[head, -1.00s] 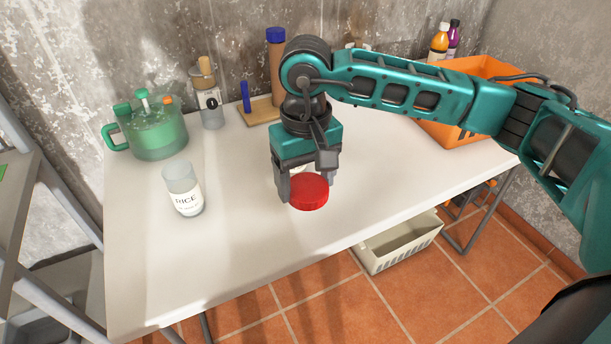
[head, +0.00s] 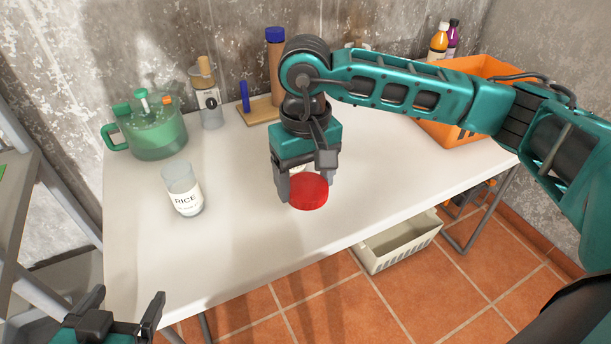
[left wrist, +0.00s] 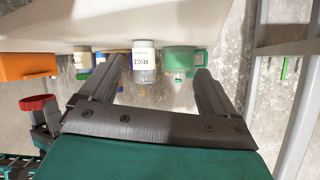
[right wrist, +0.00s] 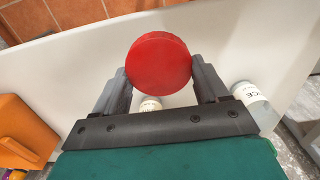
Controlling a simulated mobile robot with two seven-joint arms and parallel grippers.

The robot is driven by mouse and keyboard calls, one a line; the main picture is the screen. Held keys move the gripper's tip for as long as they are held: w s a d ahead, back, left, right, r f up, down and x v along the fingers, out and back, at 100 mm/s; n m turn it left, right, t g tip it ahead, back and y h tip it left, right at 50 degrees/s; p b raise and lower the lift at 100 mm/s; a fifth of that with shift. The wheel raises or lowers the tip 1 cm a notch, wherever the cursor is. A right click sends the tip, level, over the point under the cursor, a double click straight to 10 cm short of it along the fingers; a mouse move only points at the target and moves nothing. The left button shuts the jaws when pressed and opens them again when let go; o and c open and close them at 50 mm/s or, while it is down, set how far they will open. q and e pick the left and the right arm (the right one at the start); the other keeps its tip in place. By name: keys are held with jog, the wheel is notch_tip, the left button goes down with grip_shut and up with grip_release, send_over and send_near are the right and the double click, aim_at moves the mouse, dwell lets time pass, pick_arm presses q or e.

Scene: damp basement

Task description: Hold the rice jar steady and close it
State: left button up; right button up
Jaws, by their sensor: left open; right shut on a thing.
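The rice jar (head: 184,190) is a clear, open-topped glass jar with a white RICE label, standing upright on the left part of the white table. It also shows in the left wrist view (left wrist: 144,62) and at the right edge of the right wrist view (right wrist: 256,104). My right gripper (head: 309,190) is shut on the red lid (head: 309,192), right of the jar and apart from it. The lid lies between the fingertips in the right wrist view (right wrist: 159,62). My left gripper (head: 122,298) is open and empty, low in front of the table's near left edge.
On the white table (head: 250,255), a green jug-like vessel (head: 155,135) and a dispenser jar (head: 208,100) stand behind the rice jar. A wooden board (head: 262,111) lies at the back. An orange crate (head: 455,130) is at the right. The front table area is clear.

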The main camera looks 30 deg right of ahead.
aim_at(175, 201)
pick_arm(q)
jog(key=w+f+g, duration=0.1)
jog(key=w, duration=0.1)
jog(key=w+d+m+h, duration=0.1)
jog(key=w, duration=0.2)
jog(key=w+d+f+g+h, duration=0.1)
jog(key=w, duration=0.2)
jog(key=shift+w+f+m+g, duration=0.25)
jog(key=shift+f+m+g, duration=0.05)
jog(key=shift+f+m, duration=0.1)
jog(key=w+d+r+m+h, duration=0.1)
jog(key=w, duration=0.1)
jog(key=w+r+g+h, duration=0.1)
jog(key=w, duration=0.1)
jog(key=w+d+r+m+g+h, duration=0.1)
jog(key=w, duration=0.2)
jog(key=shift+d+r+m, duration=0.3)
jog(key=shift+d+r, duration=0.05)
jog(key=shift+r, duration=0.05)
jog(key=shift+w+d+r+g+h, duration=0.25)
jog(key=shift+r+g+h, duration=0.05)
jog(key=x, duration=0.9)
jog(key=shift+w+d+f, duration=0.2)
jog(key=shift+d, duration=0.05)
jog(key=shift+c, duration=0.4)
